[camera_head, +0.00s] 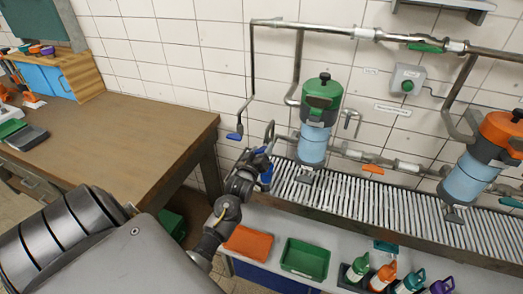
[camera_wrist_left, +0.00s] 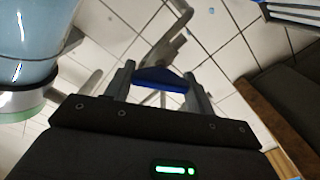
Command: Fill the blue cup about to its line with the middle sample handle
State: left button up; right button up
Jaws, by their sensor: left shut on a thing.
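My left gripper (camera_head: 262,152) is beside the lower pipe, left of the green-topped pump. In the left wrist view its two fingers (camera_wrist_left: 160,82) are closed on a blue handle (camera_wrist_left: 162,79), with a metal pipe behind it. A blue piece (camera_head: 266,173) shows just below the gripper, partly hidden by my arm; I cannot tell whether it is the blue cup or part of a handle. No fill line is visible. Another blue handle (camera_head: 234,136) hangs at the end of a thin pipe to the left. My right gripper is not in view.
The green-topped pump (camera_head: 320,100) stands close right of my gripper. A slatted grating (camera_head: 370,205) runs along the wall. Orange (camera_head: 248,243) and green (camera_head: 305,259) trays and several coloured bottles (camera_head: 383,277) sit in front. A wooden table (camera_head: 130,135) stands left.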

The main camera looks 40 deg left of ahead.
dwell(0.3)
pick_arm(q)
jog(key=o, duration=1)
jog(key=b+v, duration=0.2)
jog(key=v, duration=0.8)
jog(key=shift+s+d, duration=0.2)
jog(key=shift+s, duration=0.15)
